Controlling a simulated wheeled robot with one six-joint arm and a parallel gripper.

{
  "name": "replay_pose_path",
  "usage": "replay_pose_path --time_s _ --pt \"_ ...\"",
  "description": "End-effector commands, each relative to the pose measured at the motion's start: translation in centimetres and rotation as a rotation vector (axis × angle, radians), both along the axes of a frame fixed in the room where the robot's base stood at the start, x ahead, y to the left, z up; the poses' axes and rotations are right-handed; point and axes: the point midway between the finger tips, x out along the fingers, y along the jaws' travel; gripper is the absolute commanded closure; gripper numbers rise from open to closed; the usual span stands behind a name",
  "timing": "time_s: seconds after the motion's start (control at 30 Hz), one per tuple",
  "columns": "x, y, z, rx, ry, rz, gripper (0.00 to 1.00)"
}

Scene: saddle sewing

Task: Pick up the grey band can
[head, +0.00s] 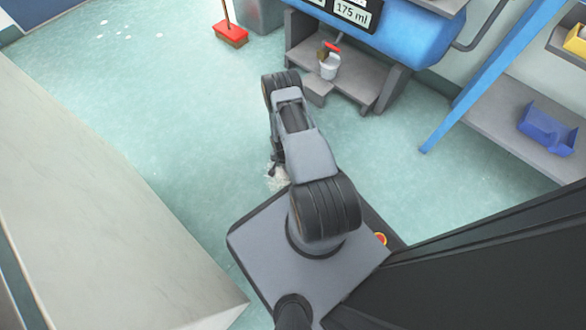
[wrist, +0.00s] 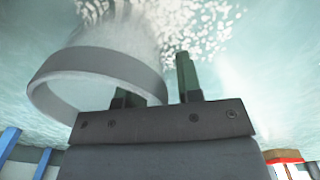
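The grey band can shows in the wrist view as a wide grey ring (wrist: 95,60) with a pale, see-through looking body above it. It is close to the camera, left of centre, and looks tilted. My gripper (wrist: 156,76) has its two dark green fingers apart. The left finger passes behind the band, seemingly inside the ring, and its tip is hidden. The right finger stands clear, just right of the ring. I see no firm hold; whether either finger touches the can I cannot tell. In the head view my arm hides the gripper and can.
White bits (head: 277,178) lie on the wet green floor beside my arm. A red broom (head: 230,34) stands at the back. A blue bin (head: 547,127) lies on the right shelf. A pale block fills the left.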

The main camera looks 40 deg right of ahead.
Motion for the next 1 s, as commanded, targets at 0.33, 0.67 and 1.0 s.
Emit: replay_pose_path --time_s 0.33,0.67,1.0 --pt "-0.01 0.0 0.07 0.0 0.0 0.0 0.95" --pt "0.01 -0.01 0.08 0.0 0.0 0.0 1.0" --pt "0.01 -0.01 0.7 0.0 0.0 0.0 1.0"
